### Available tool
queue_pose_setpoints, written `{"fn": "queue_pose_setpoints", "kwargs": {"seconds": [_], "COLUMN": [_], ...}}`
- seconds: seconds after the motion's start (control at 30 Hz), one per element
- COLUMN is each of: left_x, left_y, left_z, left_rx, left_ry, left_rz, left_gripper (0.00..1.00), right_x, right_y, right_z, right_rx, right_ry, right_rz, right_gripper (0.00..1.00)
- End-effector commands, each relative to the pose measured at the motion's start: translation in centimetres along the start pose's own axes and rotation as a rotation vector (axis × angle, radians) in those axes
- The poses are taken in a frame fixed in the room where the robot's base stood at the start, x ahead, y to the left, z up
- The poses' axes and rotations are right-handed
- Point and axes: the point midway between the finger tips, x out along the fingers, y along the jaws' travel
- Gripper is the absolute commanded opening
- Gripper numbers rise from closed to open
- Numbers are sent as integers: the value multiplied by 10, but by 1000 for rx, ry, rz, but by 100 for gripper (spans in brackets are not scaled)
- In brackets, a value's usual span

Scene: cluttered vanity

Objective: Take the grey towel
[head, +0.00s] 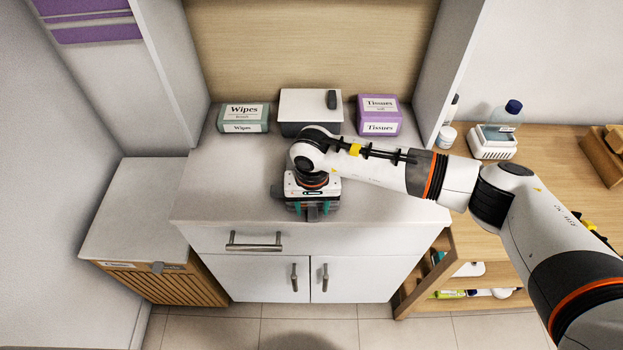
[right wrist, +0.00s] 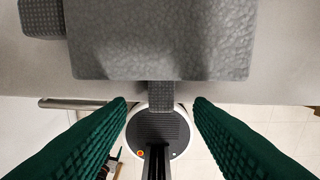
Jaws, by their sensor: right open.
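In the right wrist view a grey, bumpy-textured folded piece, apparently the grey towel (right wrist: 160,45), lies on the counter near its front edge. A narrow grey tab (right wrist: 160,95) sticks out from it past the edge. My right gripper (head: 312,208) is over the counter's front edge. In its wrist view the green fingers (right wrist: 160,104) are apart, one on each side of the tab, with nothing held. My left gripper is not in view.
A green wipes box (head: 243,118), a grey-white box (head: 305,110) and a purple tissue box (head: 379,115) stand at the back of the counter (head: 225,185). A drawer handle (head: 254,241) sticks out below its edge. The counter's left part is clear.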

Motion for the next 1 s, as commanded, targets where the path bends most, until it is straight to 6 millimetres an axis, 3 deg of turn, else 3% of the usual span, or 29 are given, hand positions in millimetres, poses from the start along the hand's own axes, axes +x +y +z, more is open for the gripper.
{"fn": "queue_pose_setpoints", "kwargs": {"seconds": [0.03,0.2,0.47,0.77,1.0], "left_x": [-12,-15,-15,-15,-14], "left_y": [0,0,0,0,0], "left_z": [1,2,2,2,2], "left_rx": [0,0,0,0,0], "left_ry": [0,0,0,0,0], "left_rz": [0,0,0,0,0], "left_gripper": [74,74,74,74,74], "right_x": [3,26,30,30,29], "right_y": [-1,-1,-1,-1,-1], "right_z": [-4,-3,-2,-2,-2], "right_rx": [1,0,0,0,0], "right_ry": [7,2,0,0,-1], "right_rz": [-1,0,1,1,1], "right_gripper": [47,47,47,0,0]}}
